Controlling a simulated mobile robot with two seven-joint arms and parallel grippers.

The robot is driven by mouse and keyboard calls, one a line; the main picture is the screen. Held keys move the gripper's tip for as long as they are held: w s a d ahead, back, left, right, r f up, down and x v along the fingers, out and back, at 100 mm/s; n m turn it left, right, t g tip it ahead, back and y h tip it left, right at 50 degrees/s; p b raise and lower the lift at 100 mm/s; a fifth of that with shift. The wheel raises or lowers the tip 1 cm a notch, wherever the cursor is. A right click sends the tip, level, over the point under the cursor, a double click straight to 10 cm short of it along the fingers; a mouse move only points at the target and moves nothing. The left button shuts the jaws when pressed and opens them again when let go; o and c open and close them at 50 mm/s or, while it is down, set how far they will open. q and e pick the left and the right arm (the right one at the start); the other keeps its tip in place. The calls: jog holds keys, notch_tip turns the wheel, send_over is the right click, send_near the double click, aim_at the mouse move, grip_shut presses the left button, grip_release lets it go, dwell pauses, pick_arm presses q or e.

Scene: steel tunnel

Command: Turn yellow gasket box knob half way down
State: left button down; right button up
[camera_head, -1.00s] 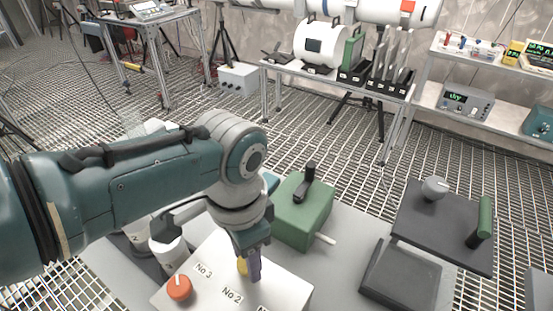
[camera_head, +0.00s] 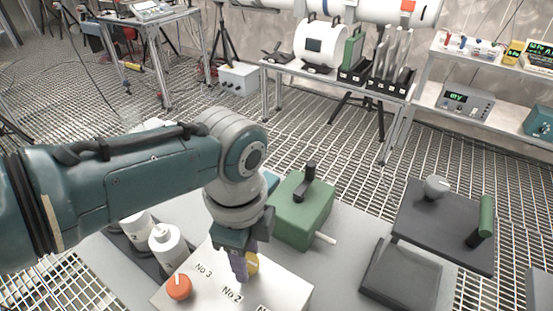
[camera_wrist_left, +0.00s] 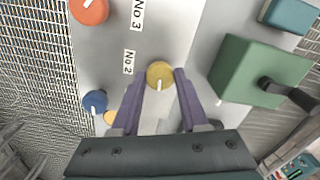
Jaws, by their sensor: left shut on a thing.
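A white box (camera_head: 278,287) with printed labels "No 3" and "No 2" stands on the grey table in the head view. Its yellow knob (camera_head: 252,264) is partly behind my left gripper (camera_head: 241,272), which points down at it. In the left wrist view the yellow knob (camera_wrist_left: 160,73) sits between the two purple fingers of my left gripper (camera_wrist_left: 161,78), which is shut on it. A pale pointer line on the knob runs towards the lower edge of that view. An orange-red knob (camera_head: 179,287) is on the same box. My right gripper is not in view.
A blue knob (camera_wrist_left: 95,102) lies left of the fingers in the wrist view. A green box (camera_head: 304,211) with a black handle stands behind the white box. White bottles (camera_head: 166,247) stand at left. A dark stand (camera_head: 440,225) is at right.

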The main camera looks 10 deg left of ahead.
pick_arm(q)
jog(key=shift+m, duration=0.6)
jog(key=shift+c, duration=2.1)
grip_release()
jog(key=shift+r, duration=0.1)
notch_tip(320, 180, up, 10)
jog(key=p, duration=0.3)
jog(key=shift+p, duration=0.35)
